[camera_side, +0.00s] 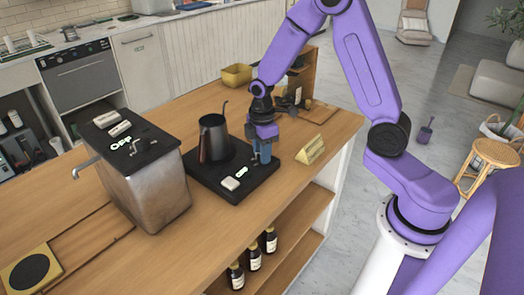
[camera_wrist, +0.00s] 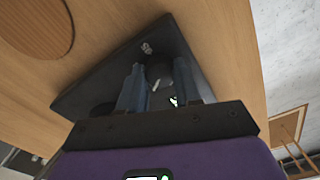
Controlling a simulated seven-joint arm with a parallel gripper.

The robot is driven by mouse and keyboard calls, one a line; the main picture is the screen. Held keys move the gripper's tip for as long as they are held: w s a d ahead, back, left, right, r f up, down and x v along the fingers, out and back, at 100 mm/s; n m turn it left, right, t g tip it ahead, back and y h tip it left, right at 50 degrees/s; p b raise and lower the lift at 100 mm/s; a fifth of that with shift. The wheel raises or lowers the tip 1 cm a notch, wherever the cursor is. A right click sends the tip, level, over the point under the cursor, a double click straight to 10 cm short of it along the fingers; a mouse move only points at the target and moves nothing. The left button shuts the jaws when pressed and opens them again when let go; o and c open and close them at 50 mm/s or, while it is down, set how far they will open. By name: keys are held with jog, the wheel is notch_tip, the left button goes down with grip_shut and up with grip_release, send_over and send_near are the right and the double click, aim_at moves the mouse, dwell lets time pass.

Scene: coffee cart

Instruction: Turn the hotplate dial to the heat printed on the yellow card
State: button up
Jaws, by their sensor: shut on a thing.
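The black hotplate (camera_side: 206,176) lies on the wooden counter with a dark kettle (camera_side: 214,140) standing on it. My gripper (camera_side: 262,158) points down over its right part, and its fingers hide the dial in the side view. In the wrist view my gripper (camera_wrist: 158,75) has its two fingers on either side of the dark round dial (camera_wrist: 158,70), shut on it. A pale pointer mark shows on the dial; its setting cannot be read. The hotplate (camera_wrist: 95,88) fills the middle there. The yellow card (camera_side: 311,150) stands right of the hotplate, its print too small to read.
A steel machine (camera_side: 150,185) with a black top stands left of the hotplate. A yellow bin (camera_side: 237,75) and a wooden rack are behind. Bottles (camera_side: 254,257) stand on a shelf below. The counter in front of the hotplate is clear.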

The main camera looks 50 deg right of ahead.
jog(key=m, duration=1.2)
jog(key=shift+m, duration=0.4)
jog(key=m, duration=1.1)
jog(key=shift+m, duration=0.4)
jog(key=o, duration=1)
jog(key=shift+o, duration=0.2)
notch_tip(320, 180, up, 18)
jog(key=shift+f, duration=0.25)
